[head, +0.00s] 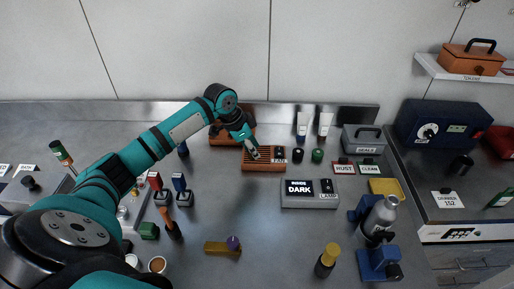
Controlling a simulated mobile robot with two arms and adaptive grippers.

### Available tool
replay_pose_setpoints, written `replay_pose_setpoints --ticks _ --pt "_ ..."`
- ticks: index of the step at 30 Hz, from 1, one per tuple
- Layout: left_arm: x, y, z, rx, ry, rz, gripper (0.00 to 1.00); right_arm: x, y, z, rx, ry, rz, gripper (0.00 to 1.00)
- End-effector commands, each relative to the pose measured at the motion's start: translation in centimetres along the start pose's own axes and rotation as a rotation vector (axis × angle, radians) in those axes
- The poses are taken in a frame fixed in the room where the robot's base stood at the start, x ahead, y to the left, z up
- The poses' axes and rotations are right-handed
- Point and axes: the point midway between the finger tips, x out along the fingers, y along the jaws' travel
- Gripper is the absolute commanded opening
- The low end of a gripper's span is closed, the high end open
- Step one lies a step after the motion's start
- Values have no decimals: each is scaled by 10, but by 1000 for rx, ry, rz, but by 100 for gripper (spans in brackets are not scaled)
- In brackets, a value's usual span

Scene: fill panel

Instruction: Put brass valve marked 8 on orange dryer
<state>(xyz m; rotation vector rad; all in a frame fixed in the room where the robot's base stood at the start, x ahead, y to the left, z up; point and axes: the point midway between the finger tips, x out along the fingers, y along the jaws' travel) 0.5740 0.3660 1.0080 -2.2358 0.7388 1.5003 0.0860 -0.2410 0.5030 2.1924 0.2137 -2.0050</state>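An orange slatted box (262,167), which looks like the dryer, lies near the middle of the bench in the head view, with a small dark label at its right end. My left gripper (253,154) is low over the box's upper left part. It is too small to tell whether its fingers are open, hold anything or touch the box. No marking 8 is readable. A brass-yellow bar (215,248) with a purple knob (233,242) lies at the front; I cannot tell whether it is the valve. My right gripper is out of view.
A grey "DARK" lamp box (309,198) stands right of centre. A dark-bodied bottle with a yellow cap (331,250) and a blue stand with a grey flask (382,216) stand at front right. Stamps (184,196) stand left. A brown box (218,138) is behind. Centre-front bench is mostly clear.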

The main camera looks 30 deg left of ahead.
Motion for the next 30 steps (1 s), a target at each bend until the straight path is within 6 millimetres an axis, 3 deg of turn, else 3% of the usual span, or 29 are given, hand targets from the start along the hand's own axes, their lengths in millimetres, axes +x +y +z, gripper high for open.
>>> replay_pose_setpoints --ticks 3,8,15,25,26,30 --pt "5 -8 -12 -2 2 0 0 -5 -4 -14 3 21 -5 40" --pt "10 -15 -22 0 2 1 0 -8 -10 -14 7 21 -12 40" --pt "39 -14 -6 -1 -1 -1 0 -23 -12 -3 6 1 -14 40" --pt "44 -14 -4 0 1 -2 0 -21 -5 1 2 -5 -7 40" --pt "44 -14 -4 0 0 -2 32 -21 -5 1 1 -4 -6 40" --pt "44 -14 -4 0 0 -1 50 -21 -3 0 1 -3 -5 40"
